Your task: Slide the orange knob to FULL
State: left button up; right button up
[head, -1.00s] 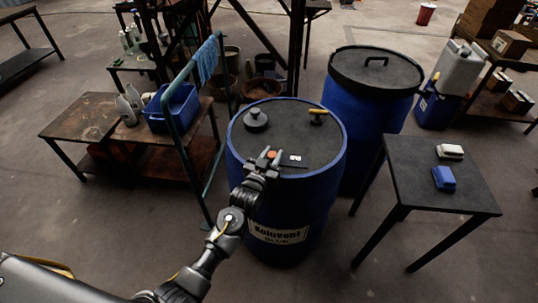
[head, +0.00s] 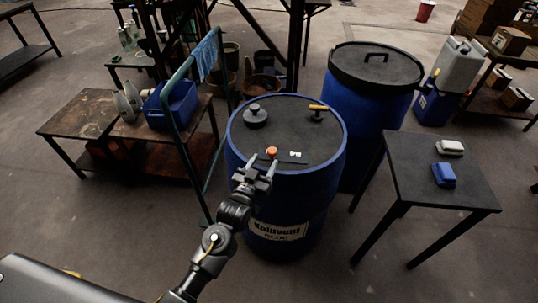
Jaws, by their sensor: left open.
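The orange knob (head: 271,152) sits on the dark top of a blue drum (head: 300,183), near the drum's front edge. A dark slot with a small white label (head: 295,154) runs to the right of the knob. The knob is at the left end of this slot; the label's text is too small to read. My left gripper (head: 258,163) is open, its two fingertips pointing at the knob from the front left. The fingers appear just short of the knob, with nothing visible between them. My right gripper is not in view.
A lidded blue drum (head: 375,75) stands behind right. A black table (head: 425,200) with two small boxes is to the right. A green rail (head: 172,125) stands left.

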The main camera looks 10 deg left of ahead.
pick_arm(q)
jog(key=shift+s+a, duration=0.2)
jog(key=shift+s, duration=0.95)
jog(key=shift+s+a, duration=0.2)
jog(key=shift+s, duration=0.9)
jog(key=shift+f, duration=0.1)
jog(key=s+a+f+g+y, duration=0.1)
jog(key=s+f+g, duration=0.3)
jog(key=f, duration=0.7)
jog(key=s+a+f+g, duration=0.2)
jog(key=s+f, duration=0.3)
jog(key=f, duration=0.6)
jog(key=s+a+f+g+y, duration=0.1)
jog(key=s+f+g, duration=0.3)
jog(key=f, duration=0.8)
jog(key=s+a+f+g, duration=0.2)
jog(key=s+f, duration=0.3)
jog(key=s, duration=0.6)
jog(key=s+a+f+g, duration=0.2)
jog(key=s+f, duration=0.4)
jog(key=s, duration=0.5)
jog(key=s+a+f+g+y, duration=0.1)
jog(key=s+a+f, duration=0.3)
jog(key=s, duration=0.8)
jog(key=shift+a+f+g, duration=0.15)
jog(key=shift+f+g, duration=0.7)
jog(key=shift+g, duration=0.05)
